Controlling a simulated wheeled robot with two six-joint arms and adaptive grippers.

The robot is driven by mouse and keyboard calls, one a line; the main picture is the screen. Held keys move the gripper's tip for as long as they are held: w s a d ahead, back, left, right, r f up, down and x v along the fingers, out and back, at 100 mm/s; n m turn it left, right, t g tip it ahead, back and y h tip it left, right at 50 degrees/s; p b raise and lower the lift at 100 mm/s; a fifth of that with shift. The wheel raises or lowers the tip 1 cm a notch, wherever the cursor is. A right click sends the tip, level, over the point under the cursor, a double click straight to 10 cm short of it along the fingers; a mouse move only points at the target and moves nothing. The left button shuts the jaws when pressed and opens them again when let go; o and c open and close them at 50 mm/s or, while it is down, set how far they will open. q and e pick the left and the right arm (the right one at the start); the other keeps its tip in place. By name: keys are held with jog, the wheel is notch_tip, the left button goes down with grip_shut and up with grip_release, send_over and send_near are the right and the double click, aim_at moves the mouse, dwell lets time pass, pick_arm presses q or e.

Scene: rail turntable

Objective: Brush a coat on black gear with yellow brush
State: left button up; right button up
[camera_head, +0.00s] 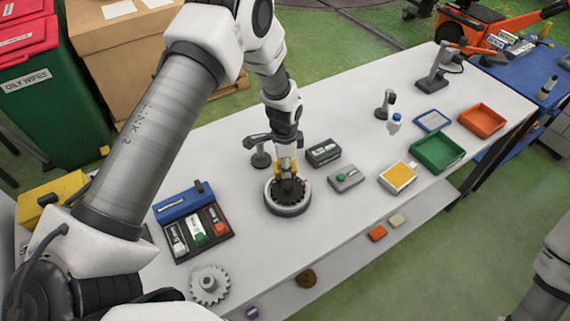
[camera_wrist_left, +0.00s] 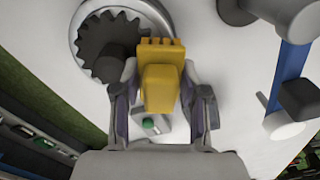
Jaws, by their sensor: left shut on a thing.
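The black gear (camera_head: 288,190) lies in a round grey holder (camera_head: 288,210) on the white table, and both show at the upper left of the left wrist view (camera_wrist_left: 98,52). My left gripper (camera_head: 287,160) is above the gear, shut on the yellow brush (camera_wrist_left: 160,85). In the left wrist view the brush lies between the two fingers, its toothed end over the gear's right side. I cannot tell whether the brush touches the gear. My right gripper is out of view; only part of my right arm shows at the right edge.
A blue toolbox (camera_head: 183,203) and a light grey gear (camera_head: 209,284) stand left of the holder. A dark box (camera_head: 323,152), a grey box with a green button (camera_head: 346,177), a yellow-topped box (camera_head: 397,177), a green tray (camera_head: 437,152) and an orange tray (camera_head: 482,120) are to its right.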

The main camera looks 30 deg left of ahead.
pick_arm(q)
jog(key=shift+w+f, duration=0.1)
jog(key=shift+f, duration=0.1)
jog(key=shift+f+b, duration=0.2)
jog(key=shift+b, duration=0.1)
jog(key=shift+d, duration=0.1)
jog(key=shift+s, duration=0.3)
jog(key=shift+s+f, duration=0.1)
jog(key=shift+f, duration=0.1)
jog(key=shift+s+f, duration=0.1)
jog(key=shift+w, duration=0.2)
jog(key=shift+s, duration=0.3)
dwell(0.8)
jog(key=shift+w, duration=0.25)
dwell(1.3)
